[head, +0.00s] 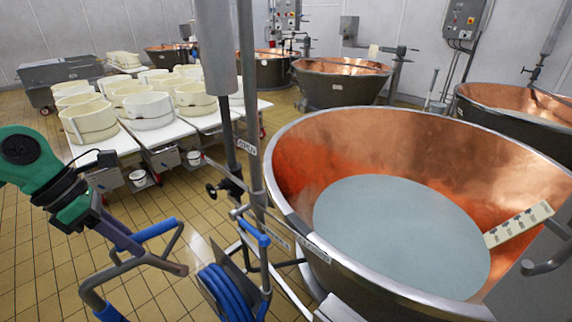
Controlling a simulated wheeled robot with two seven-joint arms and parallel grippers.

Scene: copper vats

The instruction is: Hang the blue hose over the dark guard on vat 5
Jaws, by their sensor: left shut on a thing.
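My left gripper (128,242), purple on a green wrist, is at the lower left. It is shut on what looks like the blue hose (96,302), by a blue-and-grey handled end (155,231); the exact grip is hard to make out. More blue hose lies in a coil (226,292) at the bottom centre, to the right of my gripper. The nearest copper vat (345,130) fills the right side and holds pale liquid. I cannot read a vat number or make out the dark guard for certain. My right gripper does not show.
Upright pipes (246,110) stand between my gripper and the near vat. White tables (125,142) with several cream moulds (150,109) are behind at the left. More copper vats (340,83) stand at the back. Tiled floor (30,255) is clear at the left.

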